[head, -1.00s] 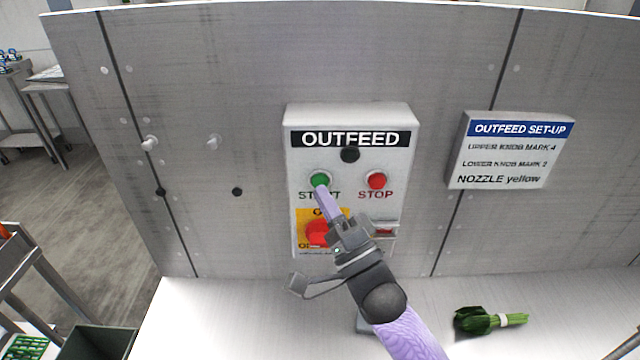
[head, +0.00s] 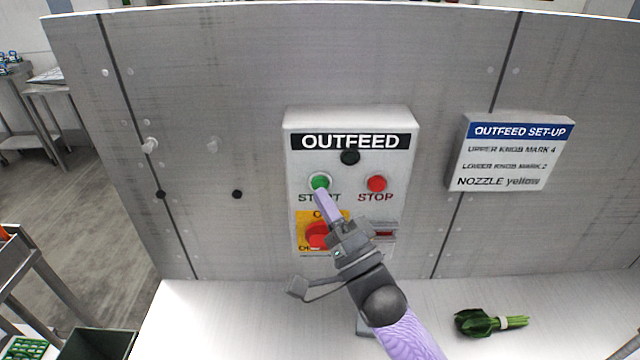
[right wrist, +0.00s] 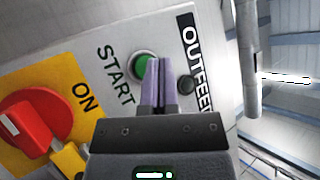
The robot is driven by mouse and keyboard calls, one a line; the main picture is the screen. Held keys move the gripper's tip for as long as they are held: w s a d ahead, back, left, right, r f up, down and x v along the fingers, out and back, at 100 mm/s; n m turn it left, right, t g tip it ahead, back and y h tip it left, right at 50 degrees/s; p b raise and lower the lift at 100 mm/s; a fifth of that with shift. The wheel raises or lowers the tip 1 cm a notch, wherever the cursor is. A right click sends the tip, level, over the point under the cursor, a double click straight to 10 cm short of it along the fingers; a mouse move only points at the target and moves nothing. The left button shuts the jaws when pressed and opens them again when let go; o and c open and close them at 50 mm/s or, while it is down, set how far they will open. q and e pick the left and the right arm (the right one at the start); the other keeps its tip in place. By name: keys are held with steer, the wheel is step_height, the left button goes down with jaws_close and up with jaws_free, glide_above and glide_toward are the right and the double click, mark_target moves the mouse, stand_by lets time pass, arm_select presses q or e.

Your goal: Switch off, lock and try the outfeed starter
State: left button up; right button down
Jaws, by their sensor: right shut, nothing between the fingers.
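The OUTFEED starter box (head: 408,160) is on the steel panel. Its green START button (head: 319,181) and red STOP button (head: 376,183) sit side by side, below a dark round lamp (head: 350,157). The red rotary switch (head: 316,236) sits on a yellow plate, partly behind my right gripper. In the right wrist view, the switch (right wrist: 40,112) has a white mark on the side away from ON, and a yellow piece (right wrist: 67,160) beside it that I cannot identify. My right gripper (head: 322,194) is shut and empty, fingertips at START's lower edge; contact is unclear. My left gripper is out of view.
An OUTFEED SET-UP sign (head: 510,152) is to the right. A bunch of greens (head: 488,322) lies on the white bench (head: 230,320). White pegs (head: 149,146) stick out on the left. A dark bin (head: 98,343) stands at lower left.

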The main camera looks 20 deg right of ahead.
stand_by(0.8)
steer(key=shift+w+d, duration=0.15)
steer(key=shift+w, duration=0.25)
steer(key=shift+w+d+b, duration=0.1)
steer(key=shift+w+b, duration=0.3)
stand_by(0.6)
steer(key=shift+s+a+p, duration=0.2)
steer(key=shift+s+p, duration=0.4)
steer(key=shift+s, duration=0.2)
steer(key=s+p, duration=0.1)
steer(key=s, duration=0.1)
steer(key=s+a+p, duration=0.1)
steer(key=s, duration=0.1)
steer(key=shift+s+a+p, duration=0.2)
steer(key=shift+s+p, duration=0.2)
